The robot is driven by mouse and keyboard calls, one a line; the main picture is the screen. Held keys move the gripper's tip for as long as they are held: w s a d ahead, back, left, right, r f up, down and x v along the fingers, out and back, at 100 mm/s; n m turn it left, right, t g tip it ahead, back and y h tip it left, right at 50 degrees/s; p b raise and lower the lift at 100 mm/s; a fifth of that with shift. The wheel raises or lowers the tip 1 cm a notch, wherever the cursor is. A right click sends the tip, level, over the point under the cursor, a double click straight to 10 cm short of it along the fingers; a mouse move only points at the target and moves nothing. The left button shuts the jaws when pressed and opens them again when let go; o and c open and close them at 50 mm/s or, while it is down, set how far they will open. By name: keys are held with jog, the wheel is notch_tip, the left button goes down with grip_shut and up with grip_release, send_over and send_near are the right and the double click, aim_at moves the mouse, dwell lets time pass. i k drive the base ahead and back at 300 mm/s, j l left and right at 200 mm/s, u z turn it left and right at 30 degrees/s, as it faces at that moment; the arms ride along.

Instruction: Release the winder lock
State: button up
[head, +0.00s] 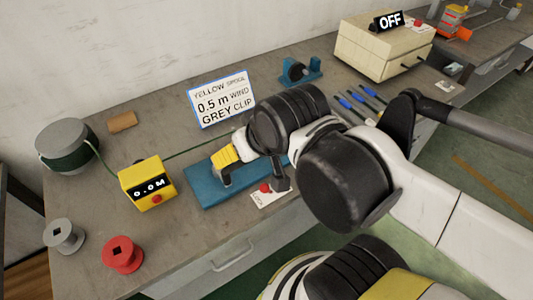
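The winder has a blue base (208,191) on the bench, with a yellow spool (224,156) mounted on it. A red lock knob (265,188) stands on a small white label at the base's front right edge. My gripper (281,186) points down just right of the red knob; I cannot tell if it touches it. Its fingers are dark and overlap from this angle, so their opening is unclear. My arm hides the right part of the winder.
A green cable runs from a cable reel (66,146) through a yellow meter (147,184) reading 0.0 M towards the winder. A grey spool (64,236) and a red spool (122,254) stand front left. A sign (221,98) stands behind; a beige machine (383,48) reads OFF.

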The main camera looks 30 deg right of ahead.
aim_at(264, 188)
jog(key=z, duration=0.2)
jog(key=l+u, duration=0.1)
jog(key=l, duration=0.4)
jog(key=k+l+u, duration=0.15)
jog(key=l, duration=0.35)
jog(key=l+u, duration=0.1)
jog(key=l, duration=0.4)
jog(key=k, duration=0.05)
